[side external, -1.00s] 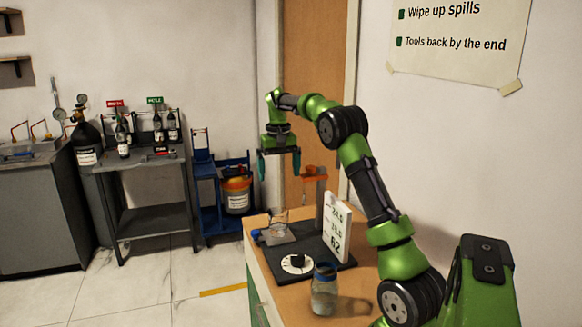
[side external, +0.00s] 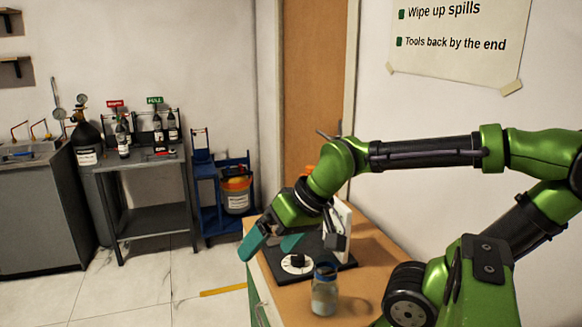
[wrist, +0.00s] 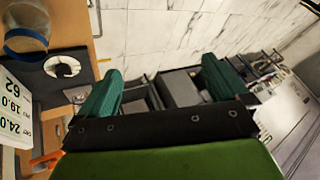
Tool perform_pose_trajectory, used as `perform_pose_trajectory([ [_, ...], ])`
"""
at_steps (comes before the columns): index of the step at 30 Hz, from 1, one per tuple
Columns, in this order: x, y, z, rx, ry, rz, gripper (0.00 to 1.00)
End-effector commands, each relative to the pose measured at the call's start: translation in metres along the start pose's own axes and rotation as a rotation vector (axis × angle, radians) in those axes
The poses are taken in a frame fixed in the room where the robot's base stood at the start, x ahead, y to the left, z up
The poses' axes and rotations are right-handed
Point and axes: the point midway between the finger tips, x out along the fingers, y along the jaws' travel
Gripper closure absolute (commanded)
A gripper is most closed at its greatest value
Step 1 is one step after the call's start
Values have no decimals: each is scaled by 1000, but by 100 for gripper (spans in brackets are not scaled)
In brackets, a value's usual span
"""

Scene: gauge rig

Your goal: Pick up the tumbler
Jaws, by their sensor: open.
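A glass tumbler with a blue band at its rim (side external: 324,292) stands upright on the near part of the wooden bench. In the wrist view it is at the upper left (wrist: 25,38), partly cut off by the frame's edge. My gripper (side external: 264,250) is tilted over the bench's left side, behind and left of this tumbler and apart from it. Its teal fingers are spread, with nothing visible between them in the wrist view (wrist: 162,66). A second, clear glass seen earlier at the back of the bench is hidden behind my gripper now.
A dark base with a white dial (side external: 297,263) lies between my gripper and the tumbler. An upright white number board (wrist: 14,105) stands beside it, partly behind my arm in the side view. Bare wood (side external: 372,250) shows at the bench's right.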

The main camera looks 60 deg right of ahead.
Motion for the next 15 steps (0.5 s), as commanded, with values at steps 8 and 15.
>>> perform_pose_trajectory([
  [8, -13, -14, 6, -57, 35, -48, 6],
  [15, -13, -14, 6, -56, 35, -46, 6],
])
